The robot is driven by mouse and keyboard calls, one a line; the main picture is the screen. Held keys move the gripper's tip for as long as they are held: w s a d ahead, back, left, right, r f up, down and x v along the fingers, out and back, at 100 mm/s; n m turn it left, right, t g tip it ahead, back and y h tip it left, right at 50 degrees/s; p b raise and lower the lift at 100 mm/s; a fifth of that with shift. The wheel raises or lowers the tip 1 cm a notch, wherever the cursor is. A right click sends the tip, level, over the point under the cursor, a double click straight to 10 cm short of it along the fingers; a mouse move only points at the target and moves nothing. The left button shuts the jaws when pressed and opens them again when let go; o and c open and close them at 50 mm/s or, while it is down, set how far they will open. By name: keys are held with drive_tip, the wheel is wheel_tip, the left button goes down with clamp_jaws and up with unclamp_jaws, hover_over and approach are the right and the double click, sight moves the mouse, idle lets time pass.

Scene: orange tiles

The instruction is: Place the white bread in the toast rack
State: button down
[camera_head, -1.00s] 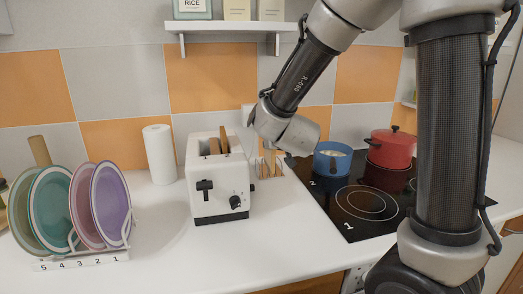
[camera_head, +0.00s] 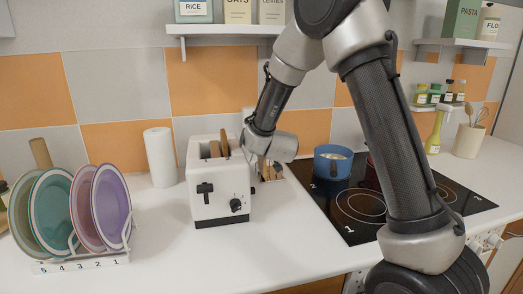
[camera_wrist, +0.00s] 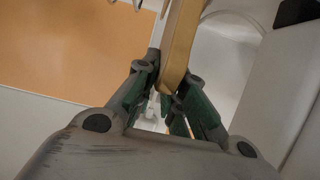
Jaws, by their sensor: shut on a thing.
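In the wrist view my gripper (camera_wrist: 172,82) is shut on a slice with a tan crust edge (camera_wrist: 181,42), taken to be the white bread, seen nearly edge-on. In the head view my wrist is just right of and behind the white toaster (camera_head: 221,197), and the fingertips are mostly hidden. Thin tan upright pieces (camera_head: 267,171) show below the wrist, apparently at the toast rack; I cannot tell slices from rack there. Curved pale wire (camera_wrist: 215,14) shows beside the held slice in the wrist view.
A black hob (camera_head: 350,199) with a blue pot (camera_head: 332,163) lies to the right. A plate rack (camera_head: 85,262) with several plates and a paper towel roll (camera_head: 160,157) stand left. A shelf (camera_head: 225,29) hangs above. The counter front is clear.

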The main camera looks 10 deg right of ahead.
drive_tip(key=shift+w+f, duration=0.2)
drive_tip(key=shift+f, duration=0.1)
drive_tip(key=shift+f, duration=0.2)
drive_tip(key=c, duration=1.5)
unclamp_jaws()
drive_tip(key=shift+r, duration=0.25)
drive_tip(key=s+d+r+g+y, duration=0.1)
drive_tip(key=s+r, duration=0.2)
drive_tip(key=s, duration=0.4)
drive_tip(key=s+d+r+n+g+y, duration=0.1)
drive_tip(key=s+d+r+g, duration=0.1)
drive_tip(key=s+r, duration=0.35)
drive_tip(key=s+d+r+g+y, duration=0.1)
drive_tip(key=s, duration=0.8)
drive_tip(key=s+d+g+h, duration=0.1)
drive_tip(key=s+d, duration=0.2)
drive_tip(key=s, duration=0.4)
drive_tip(key=s+d+r+g+h, duration=0.1)
drive_tip(key=s+d, duration=0.3)
drive_tip(key=s, duration=0.4)
drive_tip(key=s+d+m+g+h, duration=0.1)
drive_tip(key=s+d+g, duration=0.2)
drive_tip(key=s, duration=0.4)
drive_tip(key=shift+s+d+r, duration=0.2)
drive_tip(key=shift+s+d, duration=0.1)
drive_tip(key=shift+d, duration=0.15)
